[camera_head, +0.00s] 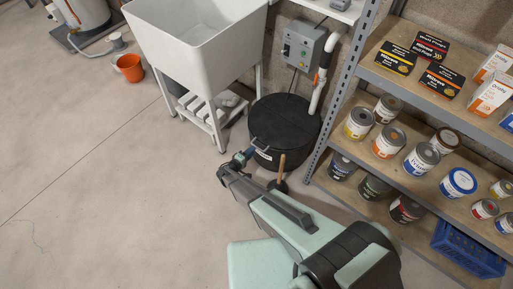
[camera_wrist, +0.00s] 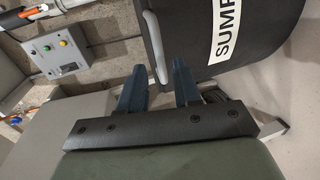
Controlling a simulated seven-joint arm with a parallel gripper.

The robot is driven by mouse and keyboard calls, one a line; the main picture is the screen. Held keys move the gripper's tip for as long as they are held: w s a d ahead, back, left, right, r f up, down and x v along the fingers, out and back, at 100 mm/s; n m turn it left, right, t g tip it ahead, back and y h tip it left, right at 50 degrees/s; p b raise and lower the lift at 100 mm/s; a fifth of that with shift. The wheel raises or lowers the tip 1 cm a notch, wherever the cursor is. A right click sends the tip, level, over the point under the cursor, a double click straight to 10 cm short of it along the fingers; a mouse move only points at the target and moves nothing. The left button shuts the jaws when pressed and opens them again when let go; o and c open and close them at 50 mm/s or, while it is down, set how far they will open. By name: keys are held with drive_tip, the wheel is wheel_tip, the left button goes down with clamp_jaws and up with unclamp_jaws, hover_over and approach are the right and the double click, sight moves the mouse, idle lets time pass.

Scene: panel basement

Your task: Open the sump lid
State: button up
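The round black sump (camera_head: 285,150) stands on the floor between the white sink and the shelf. Its black lid (camera_head: 288,115) lies flat and closed on top. A grey bar handle (camera_wrist: 152,48) is at the lid's edge, and a white SUMP label (camera_wrist: 227,35) shows beside it in the wrist view. My gripper (camera_head: 243,157) is at the sump's front left, close to the handle. In the wrist view its two blue fingers (camera_wrist: 160,80) are apart, with the handle's near end between them in the picture. I cannot tell whether they touch it.
A plunger with a wooden handle (camera_head: 281,168) stands right of my gripper, close by the sump. The white sink (camera_head: 195,45) is at left, the metal shelf (camera_head: 345,85) with cans at right. A grey control box (camera_head: 303,45) hangs behind.

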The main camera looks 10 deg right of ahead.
sight(257, 147)
drive_tip(key=shift+x, duration=2.65)
clamp_jaws()
